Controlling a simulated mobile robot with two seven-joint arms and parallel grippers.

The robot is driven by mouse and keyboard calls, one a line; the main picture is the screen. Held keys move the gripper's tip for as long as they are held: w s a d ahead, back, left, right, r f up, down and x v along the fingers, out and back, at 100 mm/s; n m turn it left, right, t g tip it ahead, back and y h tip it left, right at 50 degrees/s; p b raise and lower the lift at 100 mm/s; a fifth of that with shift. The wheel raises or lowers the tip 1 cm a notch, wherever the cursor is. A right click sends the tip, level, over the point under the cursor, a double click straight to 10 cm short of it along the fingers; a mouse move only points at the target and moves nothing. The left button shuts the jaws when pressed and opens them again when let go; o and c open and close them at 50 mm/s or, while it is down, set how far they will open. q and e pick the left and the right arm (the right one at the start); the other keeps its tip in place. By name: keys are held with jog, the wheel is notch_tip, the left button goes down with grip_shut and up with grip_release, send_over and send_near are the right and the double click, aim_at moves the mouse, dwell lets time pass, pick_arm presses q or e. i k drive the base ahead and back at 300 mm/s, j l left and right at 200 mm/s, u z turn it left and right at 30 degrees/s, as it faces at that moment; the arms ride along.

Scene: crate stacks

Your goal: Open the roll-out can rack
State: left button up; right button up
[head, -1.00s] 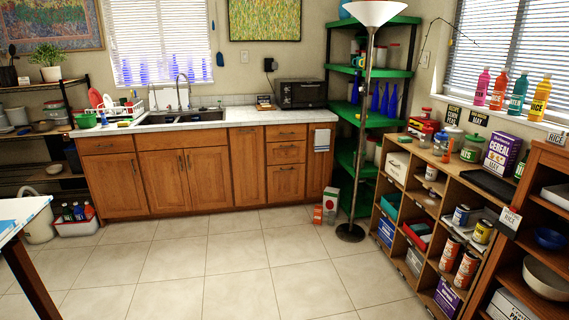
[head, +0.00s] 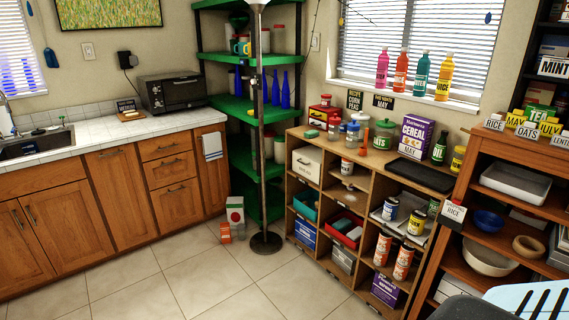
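No thing in view is plainly marked as the roll-out can rack. The wooden cubby shelf (head: 335,196) stands against the right wall and holds cans in its right column. A blue-and-white can (head: 390,208) and a yellow-labelled can (head: 417,222) sit on a pale tray-like surface there; I cannot tell if it rolls out. Two orange-and-white cans, one a red-orange can (head: 383,249) and one beside it (head: 403,262), stand in the compartment below. Neither of my grippers shows in the head view.
A floor lamp (head: 266,242) stands left of the cubby shelf, before a green corner shelf (head: 228,103). A darker wooden shelf (head: 467,183) with bowls stands at the right.

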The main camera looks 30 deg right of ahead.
aim_at(409, 202)
jog(key=i+z, duration=0.7)
jog(key=i+j+z, duration=0.15)
jog(key=z, duration=0.2)
jog(key=i+z, duration=0.2)
jog(key=z, duration=0.25)
jog(key=i+j+z, duration=0.1)
jog(key=i+z, duration=0.15)
jog(key=z, duration=0.2)
jog(key=i+j+z, duration=0.15)
jog(key=z, duration=0.25)
jog(key=i+j+z, duration=0.15)
jog(key=z, duration=0.2)
jog(key=i+j+z, duration=0.5)
jog(key=z, duration=0.2)
